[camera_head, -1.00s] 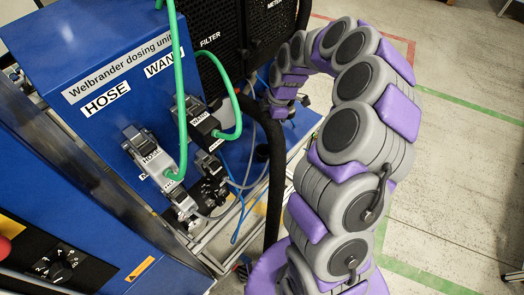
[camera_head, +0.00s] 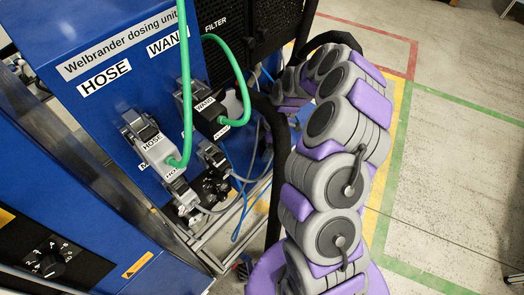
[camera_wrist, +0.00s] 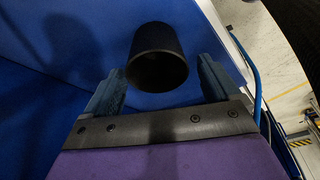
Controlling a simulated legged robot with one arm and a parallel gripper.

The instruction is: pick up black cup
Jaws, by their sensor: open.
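In the wrist view a black cup (camera_wrist: 158,50) shows as a dark cylinder with its round open end facing the camera, in front of a blue surface. My gripper (camera_wrist: 158,82) is open. Its two blue-grey fingers stand to the left and right of the cup's rim in the picture, with gaps on both sides. I cannot tell how deep the cup lies relative to the fingertips.
The blue dosing unit (camera_head: 120,110) carries grey connectors (camera_head: 155,150) and green hoses (camera_head: 186,80). A black filter cabinet (camera_head: 240,45) and a thick dark pipe stand close to my arm. A blue tube (camera_wrist: 245,60) runs right of the gripper. Floor at the right is open.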

